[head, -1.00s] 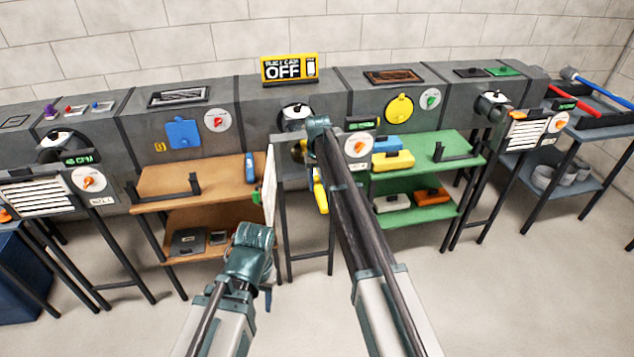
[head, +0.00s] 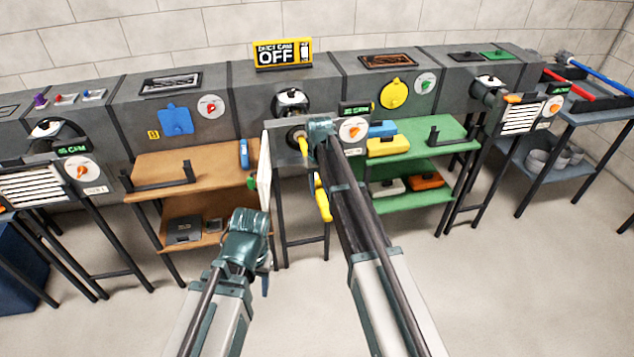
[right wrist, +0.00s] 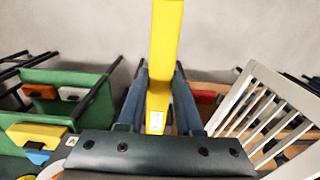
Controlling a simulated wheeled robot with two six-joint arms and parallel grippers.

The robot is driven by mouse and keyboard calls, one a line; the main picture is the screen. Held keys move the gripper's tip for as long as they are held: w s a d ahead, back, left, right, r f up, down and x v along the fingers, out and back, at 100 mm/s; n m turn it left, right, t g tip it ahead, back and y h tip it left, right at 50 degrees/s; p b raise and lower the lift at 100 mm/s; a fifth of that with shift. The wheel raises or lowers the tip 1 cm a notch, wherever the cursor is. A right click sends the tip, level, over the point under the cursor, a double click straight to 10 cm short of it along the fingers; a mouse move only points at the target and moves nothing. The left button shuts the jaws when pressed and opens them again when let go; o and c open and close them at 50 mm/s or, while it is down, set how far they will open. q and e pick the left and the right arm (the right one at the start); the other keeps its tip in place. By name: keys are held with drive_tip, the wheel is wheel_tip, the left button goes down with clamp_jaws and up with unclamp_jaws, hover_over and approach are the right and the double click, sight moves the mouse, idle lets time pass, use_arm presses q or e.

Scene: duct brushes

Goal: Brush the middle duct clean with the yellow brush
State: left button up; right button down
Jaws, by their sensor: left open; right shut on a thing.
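The middle duct (head: 258,105) is the grey box under the camera sign. Its lower opening (head: 297,134) is uncovered, and its white slatted grille (head: 265,175) stands swung out to the left; the grille also shows at right in the right wrist view (right wrist: 262,108). My right gripper (head: 318,135) is at the opening, shut on the yellow brush (head: 323,205). The brush's yellow handle (right wrist: 166,50) runs between the fingers in the right wrist view. The brush's head is hidden; I cannot tell how deep it sits. My left gripper (head: 250,222) is open and empty below the grille.
The camera sign (head: 284,54) reads OFF. A brown shelf (head: 150,165) stands to the left, and a green shelf (head: 445,150) with coloured boxes to the right. A neighbouring duct's closed grille (head: 523,117) is further right. The floor in front is clear.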

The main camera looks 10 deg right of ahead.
sight(324, 202)
drive_tip(key=shift+s+d, duration=0.15)
drive_tip(key=shift+s, duration=3.05)
drive_tip(key=shift+w, duration=0.15)
drive_tip(key=shift+w+a, duration=0.2)
drive_tip(key=shift+w, duration=4)
drive_tip(key=shift+w+a, duration=0.15)
drive_tip(key=shift+w, duration=4.05)
drive_tip(key=shift+s, duration=0.2)
drive_tip(key=shift+s+d, duration=0.15)
drive_tip(key=shift+s, duration=4.05)
drive_tip(key=shift+s+d, duration=0.15)
drive_tip(key=shift+s, duration=4)
drive_tip(key=shift+w, duration=0.1)
